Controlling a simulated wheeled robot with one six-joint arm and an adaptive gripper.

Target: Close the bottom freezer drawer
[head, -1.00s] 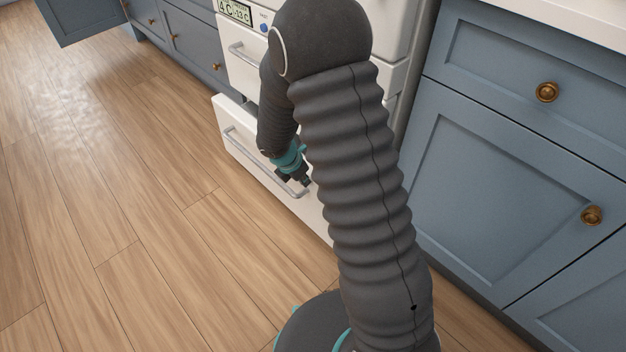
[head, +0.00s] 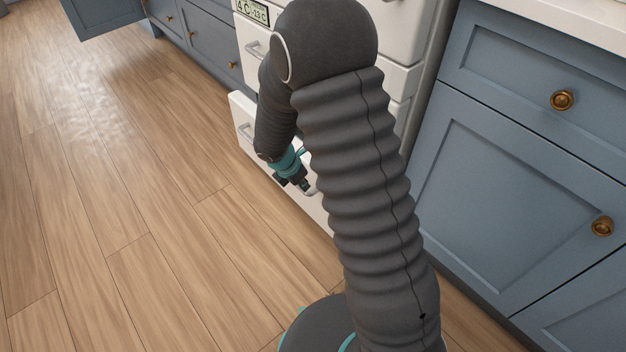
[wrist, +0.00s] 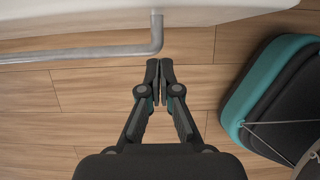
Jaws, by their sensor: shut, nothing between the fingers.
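The bottom freezer drawer (head: 240,108) is the lowest white front of the appliance and stands out a little from the fronts above it. Its grey bar handle (head: 243,129) shows at the left, and my arm hides much of the rest. In the wrist view, the white drawer (wrist: 230,12) crosses the top and the handle (wrist: 80,53) ends in a bend near my fingertips. My gripper (head: 304,185) is low in front of the drawer. In the wrist view my gripper (wrist: 159,66) is shut and empty, its tips just below the handle's bend; contact is unclear.
Another white drawer (head: 250,68) lies above, with a display (head: 252,11) higher up. Blue cabinets (head: 500,180) with brass knobs stand close on the right. A blue cabinet door (head: 100,15) is swung open at the far left. The wood floor (head: 120,190) is clear at the left.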

